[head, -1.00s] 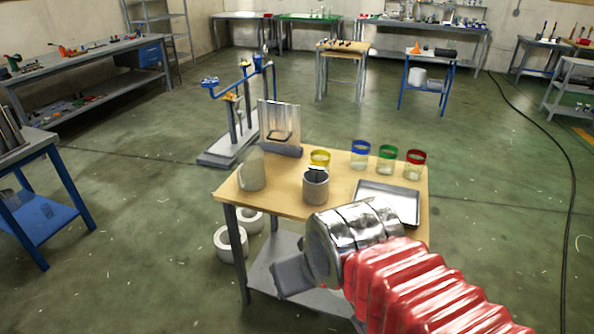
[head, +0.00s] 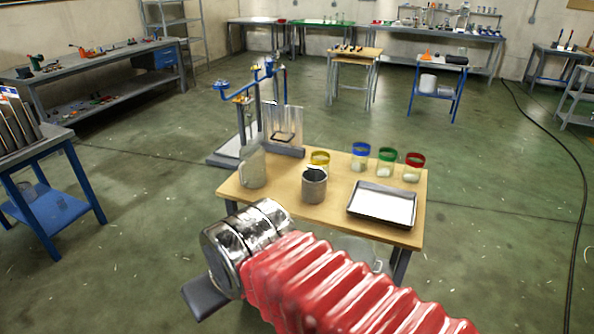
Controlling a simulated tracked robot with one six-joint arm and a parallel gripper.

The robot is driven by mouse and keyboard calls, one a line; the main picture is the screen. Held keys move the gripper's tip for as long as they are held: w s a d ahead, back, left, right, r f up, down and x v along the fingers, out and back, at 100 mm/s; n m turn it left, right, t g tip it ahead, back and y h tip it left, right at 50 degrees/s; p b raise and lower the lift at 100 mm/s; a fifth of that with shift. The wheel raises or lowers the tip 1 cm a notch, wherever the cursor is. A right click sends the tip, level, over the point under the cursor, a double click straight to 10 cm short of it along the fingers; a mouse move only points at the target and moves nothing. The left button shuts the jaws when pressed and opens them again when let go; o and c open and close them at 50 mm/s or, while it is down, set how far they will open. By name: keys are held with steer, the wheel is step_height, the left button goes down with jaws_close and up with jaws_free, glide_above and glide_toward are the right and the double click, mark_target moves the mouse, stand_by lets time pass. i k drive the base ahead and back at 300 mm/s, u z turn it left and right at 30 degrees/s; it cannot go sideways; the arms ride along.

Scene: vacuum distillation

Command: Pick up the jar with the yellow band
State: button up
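The jar with the yellow band (head: 320,157) stands upright on the wooden-topped table (head: 285,197). Its lower part is largely hidden by a grey cylindrical cup (head: 314,189) in front of it. My gripper (head: 204,298) is at the lower left, in front of the table and well apart from the jar. Only a dark finger part shows beyond the shiny metal wrist, so its opening cannot be seen. No held thing is visible.
Jars with blue (head: 361,154), green (head: 387,160) and red (head: 414,166) bands stand to the right. A metal tray (head: 383,204) lies at the table's right front. A pale container (head: 252,168) stands at its left. A blue-armed stand (head: 245,120) is behind.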

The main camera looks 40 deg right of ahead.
mark_target(320, 166)
steer(key=u, duration=1.35)
steer(key=k, duration=1.05)
steer(key=z, duration=1.35)
steer(key=i, duration=0.3)
